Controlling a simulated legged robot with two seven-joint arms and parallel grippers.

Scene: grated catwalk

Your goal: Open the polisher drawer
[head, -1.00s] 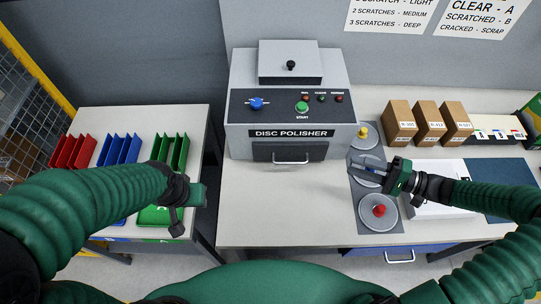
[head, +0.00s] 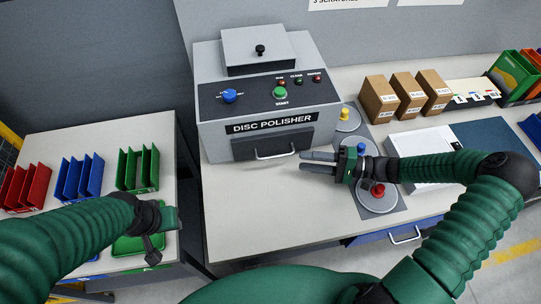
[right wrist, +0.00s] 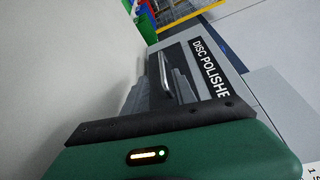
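The grey disc polisher (head: 262,104) stands at the back of the bench. Its dark drawer front (head: 240,147) is low on the front face and looks closed, with a silver bar handle (head: 276,153). My right gripper (head: 303,162) is just right of the handle, open and empty, its fingers pointing left toward it. In the right wrist view the handle (right wrist: 164,78) shows beyond the fingers, apart from them as far as I can tell. My left gripper (head: 168,219) is over the left table; its fingers are not clear.
Disc pads with yellow (head: 344,114), blue and red (head: 378,190) knobs lie right of the polisher, partly under my right gripper. Cardboard boxes (head: 379,98) stand behind. Red, blue and green racks (head: 138,168) stand on the left table. The bench front (head: 260,215) is clear.

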